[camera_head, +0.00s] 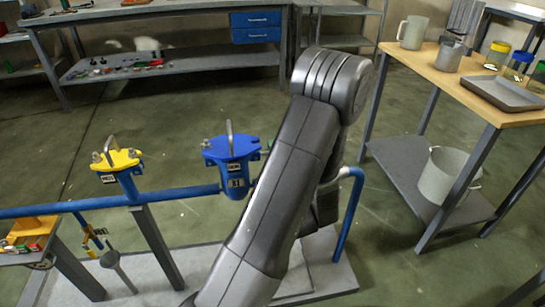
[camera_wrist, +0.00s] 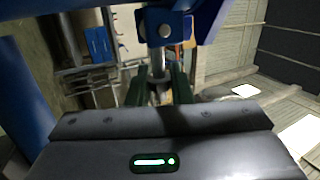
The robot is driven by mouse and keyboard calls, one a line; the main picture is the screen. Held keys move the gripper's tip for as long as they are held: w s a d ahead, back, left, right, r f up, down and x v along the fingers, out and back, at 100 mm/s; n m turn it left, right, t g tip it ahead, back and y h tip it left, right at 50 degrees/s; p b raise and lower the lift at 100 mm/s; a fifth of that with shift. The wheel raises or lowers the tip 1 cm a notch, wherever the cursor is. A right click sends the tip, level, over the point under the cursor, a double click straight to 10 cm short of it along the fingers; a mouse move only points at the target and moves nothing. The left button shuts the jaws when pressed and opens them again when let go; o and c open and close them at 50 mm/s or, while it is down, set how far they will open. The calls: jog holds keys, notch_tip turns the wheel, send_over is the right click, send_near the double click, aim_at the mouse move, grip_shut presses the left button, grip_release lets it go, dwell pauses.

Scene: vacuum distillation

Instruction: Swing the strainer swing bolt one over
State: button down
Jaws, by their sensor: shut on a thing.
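The blue strainer (camera_head: 232,155) stands on the blue pipe in the head view, with a blue lid and a grey loop handle on top. My arm crosses in front of its right side, and my gripper is hidden there. In the wrist view my gripper (camera_wrist: 162,92) is shut on the lower end of a grey metal swing bolt (camera_wrist: 158,58). The bolt extends from a blue lug (camera_wrist: 163,22) at the top of the picture. The fingers partly hide the bolt's end. I cannot read a number for the bolt.
A yellow-lidded strainer (camera_head: 117,160) stands on the same blue pipe (camera_head: 60,207) to the left. A wooden-topped table (camera_head: 440,78) with jugs and a tray stands at right. A workbench (camera_head: 150,12) is at the back. Open floor lies between them.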

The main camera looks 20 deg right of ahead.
jog(key=shift+f, duration=0.1)
jog(key=c, duration=1.6)
grip_release()
jog(key=shift+s, duration=0.1)
jog(key=v, duration=1.3)
jog(key=shift+s+a+f+b, duration=0.1)
jog(key=shift+s+f+b, duration=0.05)
jog(key=shift+s+b, duration=0.2)
jog(key=shift+w, duration=0.15)
jog(key=x, duration=1.3)
jog(key=shift+w+r+p, duration=0.2)
jog(key=shift+w+p, duration=0.1)
jog(key=shift+p, duration=0.1)
